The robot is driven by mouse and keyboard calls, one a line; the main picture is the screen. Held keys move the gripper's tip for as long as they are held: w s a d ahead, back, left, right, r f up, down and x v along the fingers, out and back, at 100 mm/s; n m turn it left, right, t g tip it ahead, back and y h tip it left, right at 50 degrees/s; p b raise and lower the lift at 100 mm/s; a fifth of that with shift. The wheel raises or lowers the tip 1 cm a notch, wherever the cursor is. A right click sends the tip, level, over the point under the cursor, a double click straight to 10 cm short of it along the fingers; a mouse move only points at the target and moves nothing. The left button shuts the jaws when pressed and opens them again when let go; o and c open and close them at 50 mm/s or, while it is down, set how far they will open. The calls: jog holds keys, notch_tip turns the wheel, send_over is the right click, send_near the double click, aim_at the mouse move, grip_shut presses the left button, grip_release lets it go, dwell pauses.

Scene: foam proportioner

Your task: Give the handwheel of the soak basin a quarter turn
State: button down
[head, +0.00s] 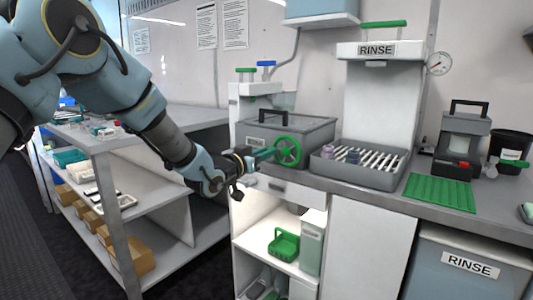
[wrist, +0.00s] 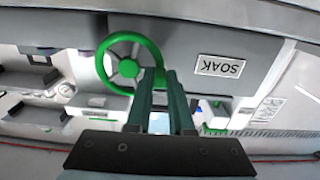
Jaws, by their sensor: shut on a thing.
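The soak basin (head: 318,135) is a grey, lidded box on the counter with a black handle on top. Its green handwheel (head: 289,151) is on its front side. In the wrist view, which is upside down, the handwheel (wrist: 128,68) is left of the SOAK label (wrist: 219,66). My gripper (head: 268,155) reaches the wheel from the left. In the wrist view, my gripper (wrist: 163,76) has its two dark green fingers shut on the wheel's rim at its right side in that picture. The fingertips hide that bit of the rim.
A grey tray with white rollers (head: 360,163) stands right of the basin, below the RINSE unit (head: 383,95). A green mat (head: 440,191) lies further right. Below the counter is an open cupboard with a green caddy (head: 284,243). A shelf rack (head: 105,190) stands at left.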

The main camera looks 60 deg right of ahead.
jog(key=shift+f, duration=0.1)
jog(key=c, duration=0.8)
grip_release()
jog(key=a+b, duration=0.1)
jog(key=a, duration=0.9)
jog(key=shift+w+a, duration=0.35)
jog(key=shift+a, duration=0.05)
